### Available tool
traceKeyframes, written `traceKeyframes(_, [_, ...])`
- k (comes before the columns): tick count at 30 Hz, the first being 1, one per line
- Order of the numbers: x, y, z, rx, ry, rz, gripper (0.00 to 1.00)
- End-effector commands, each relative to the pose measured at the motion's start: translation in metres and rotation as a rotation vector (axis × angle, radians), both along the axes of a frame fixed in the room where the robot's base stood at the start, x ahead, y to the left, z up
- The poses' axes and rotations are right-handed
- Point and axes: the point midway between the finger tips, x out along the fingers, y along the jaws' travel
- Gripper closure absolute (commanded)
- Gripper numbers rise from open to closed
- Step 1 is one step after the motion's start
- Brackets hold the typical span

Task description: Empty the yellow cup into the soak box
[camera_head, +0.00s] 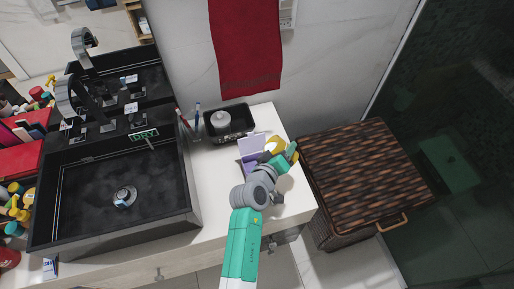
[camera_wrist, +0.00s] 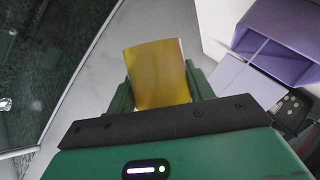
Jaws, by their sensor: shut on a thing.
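The yellow cup (camera_head: 274,146) is between the fingers of my gripper (camera_head: 281,158), above the right end of the white counter. In the wrist view the cup (camera_wrist: 158,72) stands between the two green fingers (camera_wrist: 160,95), which are shut on its sides. I see its outer wall; its contents are hidden, and I cannot tell its exact tilt. A lavender box with a divider, which looks like the soak box (camera_head: 247,152), stands on the counter just left of the cup. In the wrist view the box (camera_wrist: 285,30) is at the upper right, apart from the cup.
A black tray (camera_head: 210,128) with a round grey thing stands behind the lavender box. The black vessel sink (camera_head: 190,190) is to the left, with toothbrushes (camera_head: 190,122) near its back corner. A brown wicker hamper (camera_head: 365,170) stands right of the counter. A red towel (camera_head: 245,50) hangs behind.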

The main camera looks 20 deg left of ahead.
Motion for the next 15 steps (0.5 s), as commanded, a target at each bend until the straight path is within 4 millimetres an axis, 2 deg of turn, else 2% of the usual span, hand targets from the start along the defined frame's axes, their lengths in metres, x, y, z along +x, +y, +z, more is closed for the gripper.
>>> traceKeyframes(15, [0.0003,0.0001,0.0039,-0.057,-0.008,0.001,0.75])
